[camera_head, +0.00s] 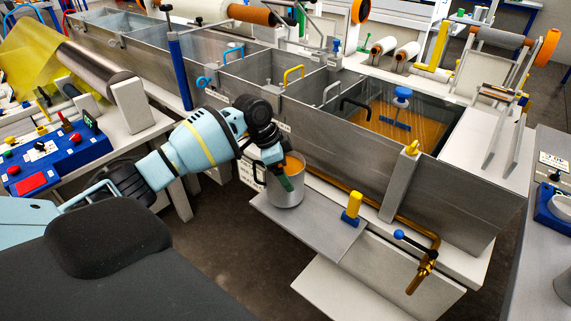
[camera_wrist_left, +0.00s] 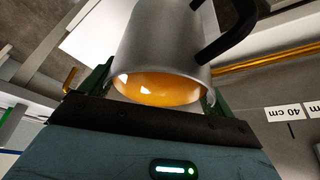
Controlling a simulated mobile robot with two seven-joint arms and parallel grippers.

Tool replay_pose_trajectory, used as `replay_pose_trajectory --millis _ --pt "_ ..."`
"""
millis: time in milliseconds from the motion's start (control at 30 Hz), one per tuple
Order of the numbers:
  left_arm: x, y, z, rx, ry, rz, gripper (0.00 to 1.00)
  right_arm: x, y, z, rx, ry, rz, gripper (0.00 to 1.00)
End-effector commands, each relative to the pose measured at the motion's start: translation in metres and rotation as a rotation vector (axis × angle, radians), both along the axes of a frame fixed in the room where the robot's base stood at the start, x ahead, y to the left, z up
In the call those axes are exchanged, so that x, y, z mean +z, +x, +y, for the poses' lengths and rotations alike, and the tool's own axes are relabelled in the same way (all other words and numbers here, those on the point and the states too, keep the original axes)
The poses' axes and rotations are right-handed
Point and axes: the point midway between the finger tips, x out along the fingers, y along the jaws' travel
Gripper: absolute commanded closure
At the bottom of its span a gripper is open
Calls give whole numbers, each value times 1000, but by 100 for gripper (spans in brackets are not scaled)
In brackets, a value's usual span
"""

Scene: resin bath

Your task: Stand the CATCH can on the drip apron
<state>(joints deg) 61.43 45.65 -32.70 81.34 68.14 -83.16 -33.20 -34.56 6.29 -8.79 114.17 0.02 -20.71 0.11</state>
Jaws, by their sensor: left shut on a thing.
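The CATCH can is a grey metal can (camera_head: 288,198) with a dark handle and orange liquid or lining inside. It also shows large in the left wrist view (camera_wrist_left: 160,45). My left gripper (camera_head: 286,180) is shut on its wall, with a dark green finger on each side in the wrist view. The can looks upright over the rear left part of a grey plate, which looks like the drip apron (camera_head: 318,230). I cannot tell whether its base touches the plate. No label shows on the can. My right gripper is not in view.
The steel bath wall (camera_head: 340,165) rises behind. A brass pipe and tap (camera_head: 420,275) with a blue knob are at the right. The plate's front middle is clear.

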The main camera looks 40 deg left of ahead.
Motion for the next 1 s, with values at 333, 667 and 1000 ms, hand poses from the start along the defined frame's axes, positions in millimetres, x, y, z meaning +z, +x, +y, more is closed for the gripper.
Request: replay_pose_trajectory --millis 333,667,1000 --pt "-10 2 0 1 -2 -12 82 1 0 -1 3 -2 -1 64" --pt "-16 0 0 0 1 -4 0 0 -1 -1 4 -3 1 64" --pt "-7 -1 2 1 1 -6 0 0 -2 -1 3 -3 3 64"
